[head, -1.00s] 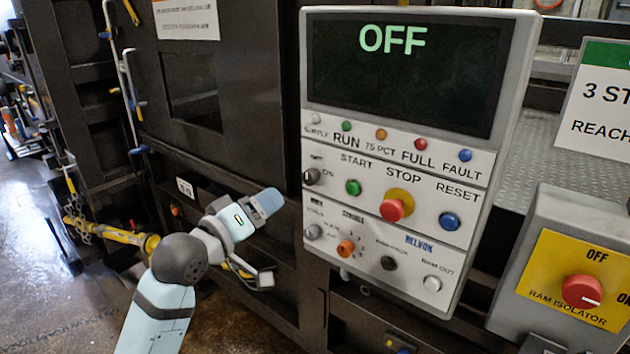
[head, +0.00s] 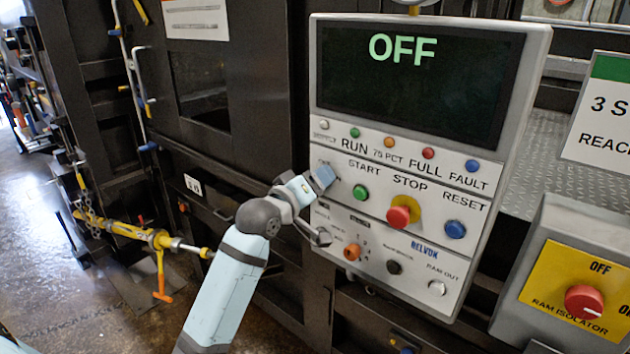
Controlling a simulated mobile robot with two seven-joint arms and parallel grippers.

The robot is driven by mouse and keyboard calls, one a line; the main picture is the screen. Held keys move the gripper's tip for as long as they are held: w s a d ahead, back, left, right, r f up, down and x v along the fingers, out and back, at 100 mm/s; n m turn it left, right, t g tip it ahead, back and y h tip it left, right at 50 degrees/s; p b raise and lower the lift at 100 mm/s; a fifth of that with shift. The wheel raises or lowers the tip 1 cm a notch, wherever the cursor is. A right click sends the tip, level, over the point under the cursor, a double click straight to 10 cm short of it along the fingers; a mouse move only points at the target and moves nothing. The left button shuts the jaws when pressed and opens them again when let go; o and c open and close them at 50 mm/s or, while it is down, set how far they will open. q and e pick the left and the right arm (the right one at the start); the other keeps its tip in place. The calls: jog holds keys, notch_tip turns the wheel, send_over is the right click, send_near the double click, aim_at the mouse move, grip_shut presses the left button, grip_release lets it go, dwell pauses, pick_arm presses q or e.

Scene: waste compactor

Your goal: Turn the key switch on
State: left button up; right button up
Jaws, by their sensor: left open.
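The control panel (head: 428,95) faces me, and its screen (head: 415,80) reads OFF in green. The key switch at the left end of the START row is hidden behind my left gripper, so its key position cannot be seen. My left gripper (head: 323,208) is open at the panel's left edge. Its upper finger covers the key switch area and its lower finger lies near the lower left knob. I cannot tell whether it touches the panel. My right gripper is not in view.
Close by are the green START button (head: 360,192), red STOP button (head: 398,216), blue RESET button (head: 455,229) and orange selector (head: 352,252). The ram isolator box (head: 545,280) stands at the right. A yellow bar (head: 130,231) sticks out at the left.

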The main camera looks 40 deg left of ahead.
pick_arm(q)
jog(key=c, duration=0.9)
jog(key=shift+m, duration=0.3)
jog(key=m, duration=0.6)
jog(key=shift+d+m, duration=0.1)
jog(key=shift+m, duration=2.7)
